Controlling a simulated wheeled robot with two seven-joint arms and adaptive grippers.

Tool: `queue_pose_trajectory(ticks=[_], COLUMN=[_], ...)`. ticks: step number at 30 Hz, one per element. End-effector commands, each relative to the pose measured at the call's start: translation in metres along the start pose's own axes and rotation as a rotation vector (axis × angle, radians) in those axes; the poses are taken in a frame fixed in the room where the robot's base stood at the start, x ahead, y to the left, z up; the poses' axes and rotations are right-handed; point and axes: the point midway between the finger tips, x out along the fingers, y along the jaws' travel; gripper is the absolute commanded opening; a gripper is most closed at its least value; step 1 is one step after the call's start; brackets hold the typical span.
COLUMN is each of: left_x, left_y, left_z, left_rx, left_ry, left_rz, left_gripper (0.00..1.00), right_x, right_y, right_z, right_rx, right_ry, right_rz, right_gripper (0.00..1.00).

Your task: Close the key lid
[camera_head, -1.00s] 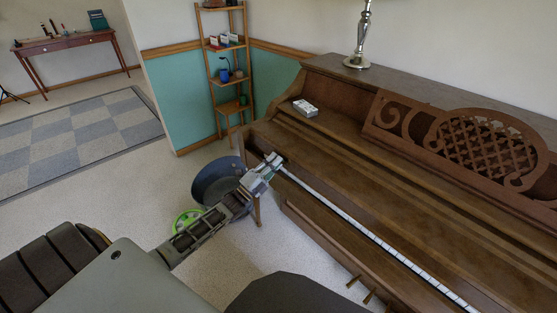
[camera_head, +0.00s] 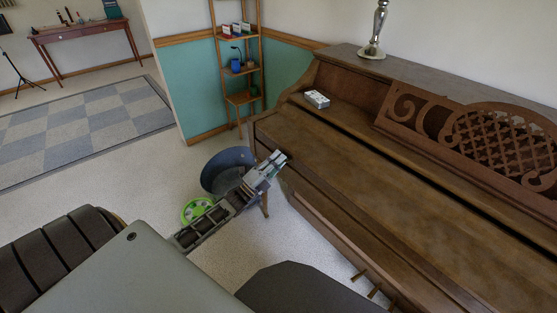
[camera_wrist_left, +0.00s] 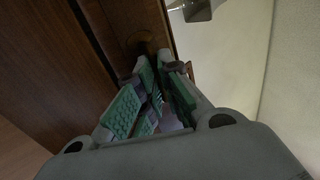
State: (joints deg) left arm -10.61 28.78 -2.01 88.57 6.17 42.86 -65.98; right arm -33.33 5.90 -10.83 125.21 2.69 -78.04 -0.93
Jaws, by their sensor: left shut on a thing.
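The key lid (camera_head: 350,165) of the brown upright piano (camera_head: 345,225) lies down over the keyboard. No white keys show in the head view. My right gripper is not in view.
A blue round seat (camera_head: 226,165) and a green ring (camera_head: 197,209) are beside my left arm. A wooden shelf (camera_head: 239,97) stands behind. Open floor lies to the left.

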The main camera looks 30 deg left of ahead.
Motion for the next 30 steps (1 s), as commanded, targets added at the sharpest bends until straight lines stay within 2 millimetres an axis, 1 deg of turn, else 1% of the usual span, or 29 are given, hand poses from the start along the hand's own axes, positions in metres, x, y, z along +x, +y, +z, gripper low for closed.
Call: queue_pose_trajectory(ticks=[1, 3, 16, 20, 26, 30], left_x=[-0.007, -0.007, -0.004, -0.004, -0.01, -0.02], left_y=[0.008, 0.009, 0.005, 0.004, 0.004, 0.004], left_z=[-0.002, -0.002, -0.001, -0.001, -0.001, -0.001], left_rx=[-0.001, -0.001, -0.001, -0.001, -0.001, -0.001], left_ry=[0.0, 0.0, 0.0, 0.0, -0.001, 0.0], left_rz=[0.019, 0.019, 0.01, 0.009, 0.009, 0.009], left_gripper=[0.09, 0.16, 0.16, 0.16, 0.16, 0.16], right_x=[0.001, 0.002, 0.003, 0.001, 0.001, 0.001], right_y=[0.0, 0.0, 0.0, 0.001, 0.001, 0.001], right_z=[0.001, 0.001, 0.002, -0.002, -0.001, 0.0], right_rx=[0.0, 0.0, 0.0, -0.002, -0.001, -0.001], right_ry=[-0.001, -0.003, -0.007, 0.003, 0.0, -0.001], right_rz=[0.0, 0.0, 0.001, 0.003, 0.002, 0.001], right_gripper=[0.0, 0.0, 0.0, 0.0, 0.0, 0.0])
